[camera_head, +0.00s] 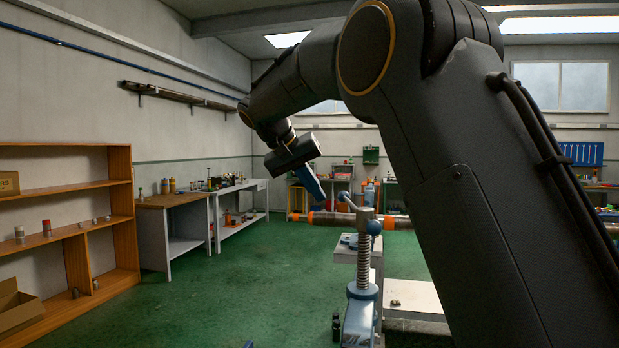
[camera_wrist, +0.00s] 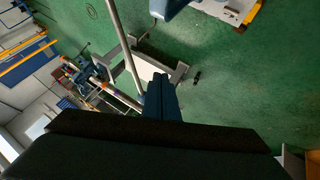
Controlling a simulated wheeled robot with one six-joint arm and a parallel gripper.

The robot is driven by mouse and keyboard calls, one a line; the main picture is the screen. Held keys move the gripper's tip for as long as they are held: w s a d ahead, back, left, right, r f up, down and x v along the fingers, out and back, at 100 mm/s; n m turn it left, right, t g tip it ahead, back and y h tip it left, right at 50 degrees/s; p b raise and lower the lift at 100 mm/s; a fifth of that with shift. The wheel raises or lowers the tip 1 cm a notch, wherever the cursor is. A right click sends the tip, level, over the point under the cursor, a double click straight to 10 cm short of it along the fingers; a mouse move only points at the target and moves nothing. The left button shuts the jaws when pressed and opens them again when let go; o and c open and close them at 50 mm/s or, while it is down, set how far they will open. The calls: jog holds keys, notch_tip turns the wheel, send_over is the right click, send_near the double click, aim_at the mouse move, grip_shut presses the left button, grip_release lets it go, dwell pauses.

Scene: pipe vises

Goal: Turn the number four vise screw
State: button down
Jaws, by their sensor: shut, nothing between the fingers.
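A pipe vise stands in the middle of the head view, with an upright threaded screw (camera_head: 363,262) above a blue and grey base (camera_head: 360,310). My gripper (camera_head: 321,197) has blue fingers, shut and empty, pointing down just left of the handle in the picture. They look apart from it, though depth is hard to judge. In the wrist view the shut fingers (camera_wrist: 161,90) lie beside a long grey bar (camera_wrist: 122,45), which may be the handle.
A pipe with orange bands (camera_head: 330,218) runs sideways behind the screw. A pale low surface (camera_head: 415,296) is to the screw's right. Wooden shelves (camera_head: 125,205) and workbenches (camera_head: 183,199) line the left. Green floor (camera_head: 215,295) is open between. My arm covers much of the right.

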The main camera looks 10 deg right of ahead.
jog(key=d+f+p, duration=0.2)
jog(key=d, duration=0.3)
jog(key=shift+w+d+p, duration=0.35)
jog(key=shift+w+d, duration=0.05)
jog(key=shift+w+d+m+g+h, duration=0.15)
jog(key=shift+d+m+g, duration=0.3)
jog(key=shift+d, duration=0.3)
jog(key=shift+s+d+m+g+h, duration=0.15)
jog(key=shift+d+m+g, duration=0.1)
jog(key=shift+d+m, duration=0.4)
